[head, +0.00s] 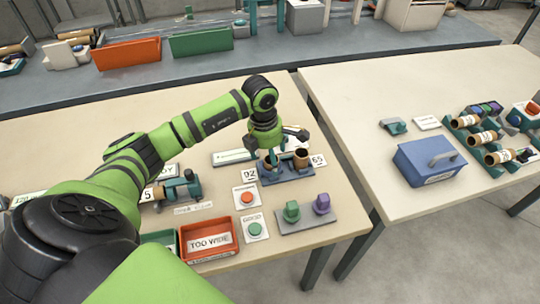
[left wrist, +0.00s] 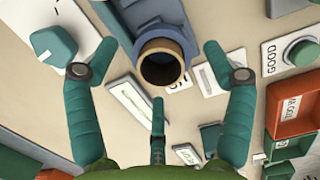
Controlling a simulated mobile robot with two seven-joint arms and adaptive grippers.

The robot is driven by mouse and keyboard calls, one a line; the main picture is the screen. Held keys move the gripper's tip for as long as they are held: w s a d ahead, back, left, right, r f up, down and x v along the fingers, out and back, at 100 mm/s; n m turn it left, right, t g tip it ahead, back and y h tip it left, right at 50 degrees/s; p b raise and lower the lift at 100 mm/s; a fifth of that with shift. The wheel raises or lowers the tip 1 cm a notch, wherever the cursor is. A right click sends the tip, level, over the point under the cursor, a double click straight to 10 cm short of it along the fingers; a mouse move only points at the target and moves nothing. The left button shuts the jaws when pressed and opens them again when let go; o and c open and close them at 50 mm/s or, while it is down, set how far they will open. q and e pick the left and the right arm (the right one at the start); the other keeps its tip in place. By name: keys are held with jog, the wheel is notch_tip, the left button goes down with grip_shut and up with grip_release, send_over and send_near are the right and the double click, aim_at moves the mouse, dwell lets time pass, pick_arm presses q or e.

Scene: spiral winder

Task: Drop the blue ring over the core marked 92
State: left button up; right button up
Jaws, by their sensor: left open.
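Two brown tube cores stand upright on a blue stand (head: 285,174). The left core (head: 268,168) is beside the card marked 92 (head: 250,174); the right core (head: 300,159) is beside the card marked 65 (head: 317,160). My left gripper (head: 278,148) is above the stand, close over the cores. In the left wrist view my left gripper (left wrist: 160,68) is open, with one core (left wrist: 162,65) showing between its spread fingers. A card partly hidden beside that core is hard to read. I cannot make out a separate blue ring. My right gripper is not in view.
A grey plate with green (head: 292,211) and purple (head: 321,203) pieces lies in front. Beside it are red (head: 247,197) and green (head: 254,228) buttons and the TOO WIDE tray (head: 190,252). A blue box (head: 430,160) sits on the right table across a gap.

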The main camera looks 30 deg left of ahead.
pick_arm(q)
notch_tip(320, 180, up, 12)
jog(key=shift+s+a, duration=0.45)
jog(key=shift+f, duration=0.1)
dwell(0.6)
